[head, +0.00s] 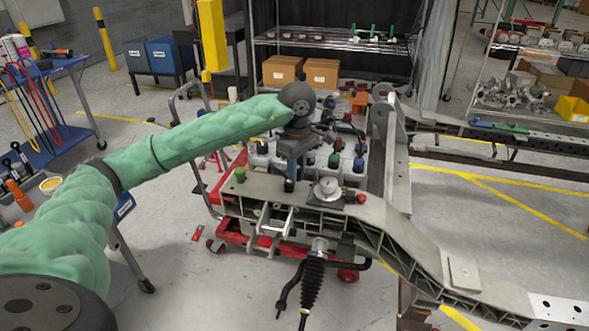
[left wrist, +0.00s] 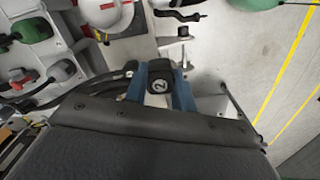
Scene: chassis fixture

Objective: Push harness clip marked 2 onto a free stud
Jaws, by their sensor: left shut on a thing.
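My left gripper (head: 290,172) points down over the near end of the grey chassis frame (head: 380,215). Its blue fingers are shut on a small black clip (head: 289,186). I cannot tell whether the clip touches the frame below. My right gripper is not in view.
A silver round part (head: 328,190) sits on the frame just right of the clip. A tray of coloured-cap parts (head: 262,160) stands behind. A black ribbed strut (head: 313,283) hangs in front.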

